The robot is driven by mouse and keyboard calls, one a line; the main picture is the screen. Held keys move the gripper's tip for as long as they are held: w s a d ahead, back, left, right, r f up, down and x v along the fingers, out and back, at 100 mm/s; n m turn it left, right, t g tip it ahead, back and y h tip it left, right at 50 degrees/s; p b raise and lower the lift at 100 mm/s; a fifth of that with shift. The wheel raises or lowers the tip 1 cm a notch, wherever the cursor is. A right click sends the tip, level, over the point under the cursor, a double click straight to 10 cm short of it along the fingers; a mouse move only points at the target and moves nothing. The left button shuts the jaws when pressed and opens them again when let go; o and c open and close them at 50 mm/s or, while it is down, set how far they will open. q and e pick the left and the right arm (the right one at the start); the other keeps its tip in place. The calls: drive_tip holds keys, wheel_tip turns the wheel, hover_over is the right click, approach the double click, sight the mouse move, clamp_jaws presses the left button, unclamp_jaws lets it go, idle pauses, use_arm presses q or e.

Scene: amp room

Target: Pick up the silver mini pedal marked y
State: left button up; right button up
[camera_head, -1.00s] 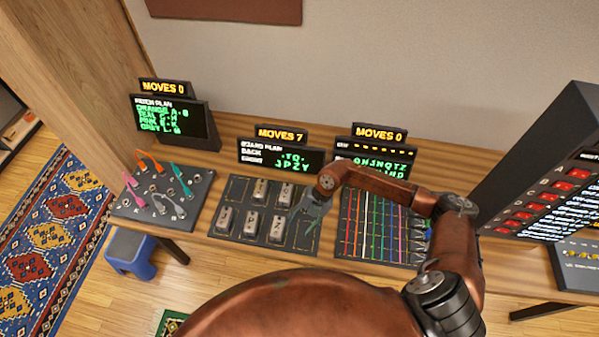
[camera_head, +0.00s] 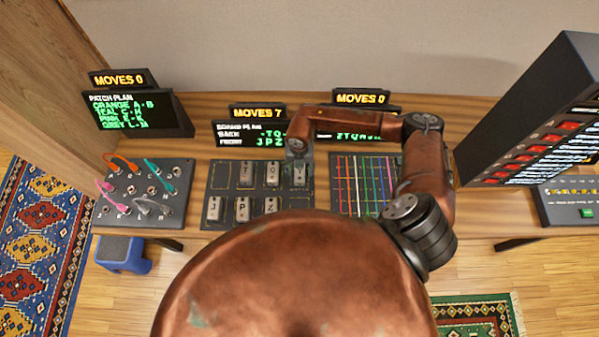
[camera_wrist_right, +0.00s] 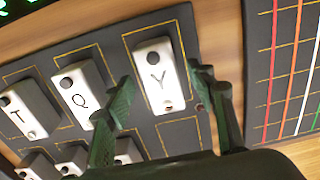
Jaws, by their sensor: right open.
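The silver mini pedal marked Y (camera_wrist_right: 155,62) sits upright in the right slot of the board's back row. In the head view the Y pedal (camera_head: 300,177) is partly covered by my right gripper (camera_head: 298,158). In the right wrist view my right gripper (camera_wrist_right: 161,79) is open, one dark green finger on each side of the Y pedal's near part. I cannot tell whether the fingers touch it. The pedal board (camera_head: 225,180) is dark with yellow slot outlines. My left gripper is not in view.
Pedal Q (camera_wrist_right: 82,90) stands just left of Y, with T (camera_wrist_right: 30,110) beyond it. Pedals J (camera_head: 213,208), P (camera_head: 241,207) and Z (camera_head: 268,206) form the front row. A grid of coloured lines (camera_head: 355,185) lies right of the board. Small screens stand behind.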

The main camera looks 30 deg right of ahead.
drive_tip(key=shift+f, duration=0.65)
drive_tip(key=shift+s, duration=0.1)
drive_tip(key=c, duration=1.1)
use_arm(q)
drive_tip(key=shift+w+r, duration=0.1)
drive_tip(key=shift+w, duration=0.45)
use_arm(e)
drive_tip(key=shift+c, duration=1.4)
